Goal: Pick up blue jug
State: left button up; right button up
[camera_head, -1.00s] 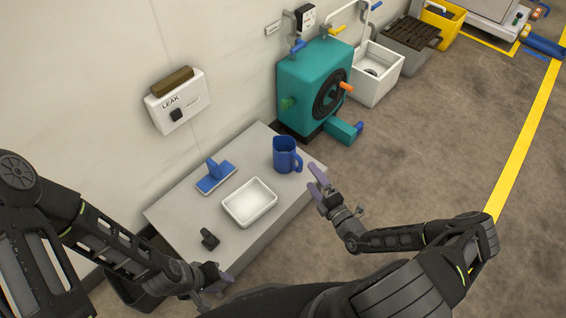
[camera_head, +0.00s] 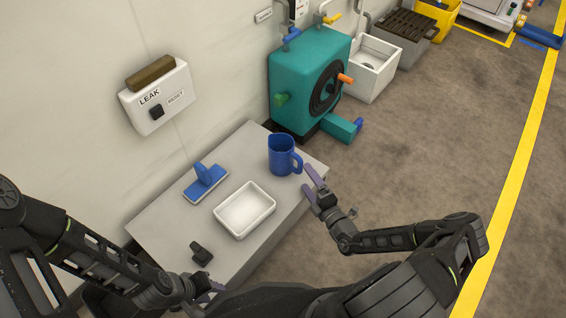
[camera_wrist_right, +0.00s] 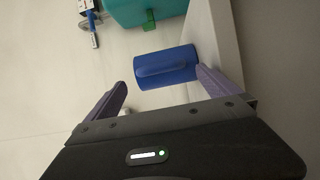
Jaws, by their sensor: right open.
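The blue jug (camera_head: 281,156) stands upright near the far right end of the grey table, its handle facing right. My right gripper (camera_head: 310,186) is open and empty, just right of the jug by the table's edge. In the right wrist view the jug (camera_wrist_right: 166,68) lies ahead of the open purple fingers (camera_wrist_right: 158,92), nearer the right finger; contact cannot be told. My left gripper (camera_head: 205,290) is low at the table's near end, partly hidden by my own arm, and its jaws are not clear.
The grey table (camera_head: 165,225) also holds a white tray (camera_head: 230,228), a blue brush-like tool (camera_head: 205,187) and a small black object (camera_head: 201,252). A teal machine (camera_head: 290,80) stands behind the jug. A leak box (camera_head: 175,108) is on the wall. Floor at right is free.

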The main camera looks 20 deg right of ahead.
aim_at(300, 170)
jog(key=shift+w+a, duration=0.1)
jog(key=shift+w, duration=0.65)
jog(key=w, duration=0.1)
jog(key=w+b, duration=0.1)
jog(key=w, duration=0.1)
jog(key=w+b, duration=0.1)
jog(key=shift+w+a+f, duration=0.15)
jog(key=shift+w+a, duration=0.15)
jog(key=shift+w, duration=0.3)
jog(key=c, duration=1.8)
jog(key=shift+r, duration=0.3)
